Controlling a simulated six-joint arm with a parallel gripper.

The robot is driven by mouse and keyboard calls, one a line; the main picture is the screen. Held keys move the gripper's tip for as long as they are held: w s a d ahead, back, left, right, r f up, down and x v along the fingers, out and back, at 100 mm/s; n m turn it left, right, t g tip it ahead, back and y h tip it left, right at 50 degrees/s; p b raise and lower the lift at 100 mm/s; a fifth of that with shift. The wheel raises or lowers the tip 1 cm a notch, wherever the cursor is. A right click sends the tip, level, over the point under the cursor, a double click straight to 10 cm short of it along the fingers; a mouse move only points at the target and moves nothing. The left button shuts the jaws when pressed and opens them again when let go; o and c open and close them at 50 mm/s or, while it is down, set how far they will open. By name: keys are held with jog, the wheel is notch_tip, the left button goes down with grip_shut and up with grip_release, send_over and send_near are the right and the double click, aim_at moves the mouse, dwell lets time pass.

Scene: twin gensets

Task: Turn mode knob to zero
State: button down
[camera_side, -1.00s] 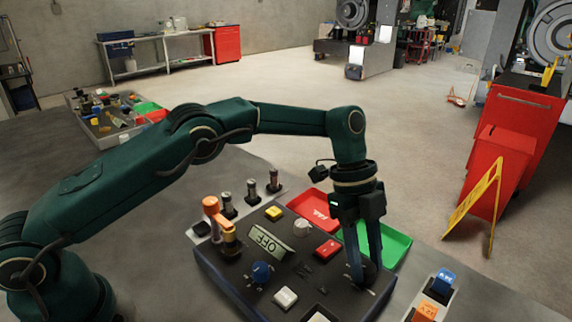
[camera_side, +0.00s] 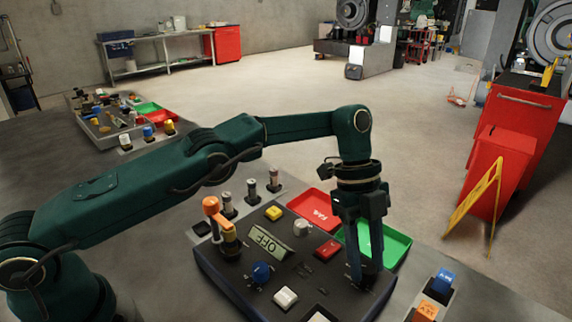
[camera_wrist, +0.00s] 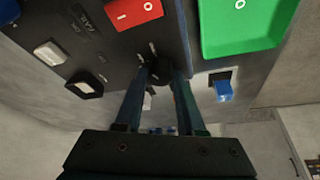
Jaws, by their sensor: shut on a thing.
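The dark control panel (camera_side: 235,285) lies on the table, with a small screen (camera_side: 268,243) that reads OFF, upside down in the side view. My gripper (camera_side: 367,275) points down at the panel's right end. In the wrist view its two fingers (camera_wrist: 161,76) are closed on the sides of a small black knob (camera_wrist: 161,68). I take this as the mode knob, but its label is not legible. Small pale marks show on the panel beside it. In the side view the fingers mostly hide the knob.
A red rocker (camera_side: 328,249), yellow button (camera_side: 273,213), blue knob (camera_side: 261,271) and white button (camera_side: 285,297) are on the panel. Red (camera_side: 315,205) and green (camera_side: 399,243) trays lie behind. A blue block (camera_side: 444,279) stands at right.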

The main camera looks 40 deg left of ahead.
jog(key=c, duration=0.5)
grip_release()
jog(key=shift+n, duration=0.6)
